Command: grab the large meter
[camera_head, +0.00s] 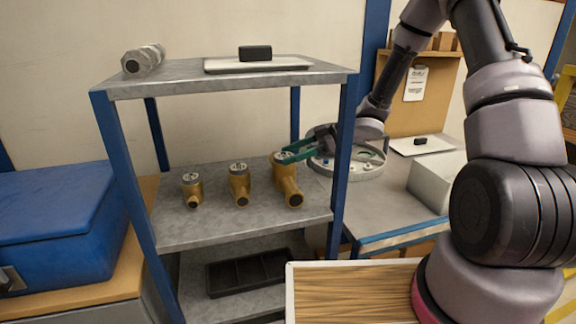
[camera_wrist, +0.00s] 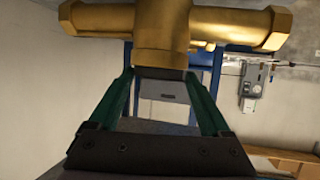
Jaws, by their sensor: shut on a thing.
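Three brass meters stand on the middle shelf in the head view: a small one (camera_head: 192,189) at left, a medium one (camera_head: 239,184) in the middle and the large meter (camera_head: 287,181) at right. My gripper (camera_head: 290,154) reaches in from the right, its green fingers shut on the top part of the large meter. In the wrist view the large meter (camera_wrist: 163,30) fills the top, with its pipe running sideways. My gripper (camera_wrist: 160,75) has one green finger on each side of its round body. I cannot tell whether the meter touches the shelf.
The blue-posted rack's right post (camera_head: 343,160) stands close to my arm. The top shelf (camera_head: 185,80) holds a metal fitting (camera_head: 143,60) and a black block (camera_head: 255,53). A black tray (camera_head: 248,271) lies below. A round fixture (camera_head: 347,165) stands on the bench at right.

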